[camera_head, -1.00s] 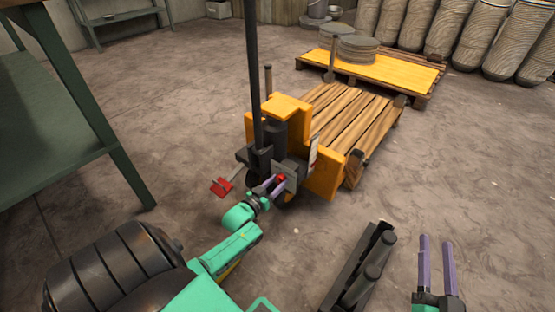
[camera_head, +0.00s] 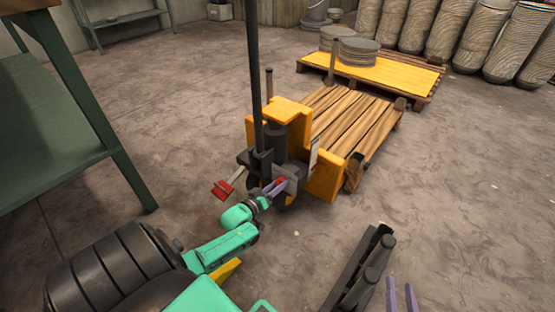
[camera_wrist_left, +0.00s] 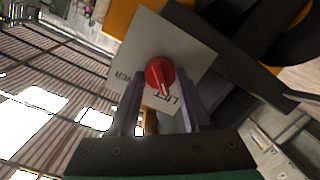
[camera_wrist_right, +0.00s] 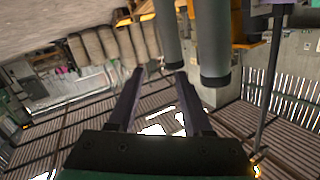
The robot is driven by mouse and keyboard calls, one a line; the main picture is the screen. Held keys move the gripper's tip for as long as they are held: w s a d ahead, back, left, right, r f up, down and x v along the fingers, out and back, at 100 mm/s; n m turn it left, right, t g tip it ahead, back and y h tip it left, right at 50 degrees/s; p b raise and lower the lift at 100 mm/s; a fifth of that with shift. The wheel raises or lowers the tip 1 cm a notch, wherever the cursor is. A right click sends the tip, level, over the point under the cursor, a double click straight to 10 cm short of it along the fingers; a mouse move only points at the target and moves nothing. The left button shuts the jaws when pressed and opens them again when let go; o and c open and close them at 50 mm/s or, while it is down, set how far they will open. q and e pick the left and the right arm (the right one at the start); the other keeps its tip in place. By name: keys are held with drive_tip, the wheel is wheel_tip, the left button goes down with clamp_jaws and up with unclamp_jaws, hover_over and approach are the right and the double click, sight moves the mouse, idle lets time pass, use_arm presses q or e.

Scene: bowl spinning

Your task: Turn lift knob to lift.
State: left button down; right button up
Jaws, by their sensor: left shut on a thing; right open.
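The orange pallet jack (camera_head: 325,184) stands in the middle of the head view, with its dark upright handle at its front. Its red lift knob (camera_wrist_left: 158,74) sits on a grey plate (camera_wrist_left: 195,60) lettered LIFT and, partly hidden, LOWER. The knob's white mark points toward the LIFT lettering. My left gripper (camera_head: 274,187) is at the plate. In the left wrist view its fingers (camera_wrist_left: 160,82) are on either side of the knob, shut on it. My right gripper (camera_head: 400,292) is open and empty at the bottom of the head view; its fingers also show in the right wrist view (camera_wrist_right: 160,90).
A red pedal (camera_head: 222,190) sticks out left of the jack's base. A wooden pallet (camera_head: 355,120) lies behind the jack. A yellow-topped pallet (camera_head: 400,73) with stacked discs stands further back. A green table (camera_head: 50,150) is at left. Floor on the right is clear.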

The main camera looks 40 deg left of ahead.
use_arm(q)
drive_tip(key=shift+c, duration=1.8)
unclamp_jaws()
drive_tip(key=shift+s, duration=0.1)
use_arm(e)
drive_tip(key=s+f+g+p, duration=0.2)
drive_tip(key=s+f+g, duration=0.1)
drive_tip(key=s+f, duration=0.4)
use_arm(q)
drive_tip(key=s+r+p, duration=0.1)
drive_tip(key=s+p, duration=0.3)
drive_tip(key=s, duration=1)
drive_tip(key=shift+s+d+r, duration=0.15)
drive_tip(key=shift+r, duration=0.15)
use_arm(e)
drive_tip(key=shift+g+h, duration=0.3)
drive_tip(key=shift+g, duration=0.2)
drive_tip(key=r, duration=0.5)
drive_tip(key=shift+w+a+r, duration=0.1)
drive_tip(key=shift+w+r, duration=0.2)
drive_tip(key=shift+w, duration=0.05)
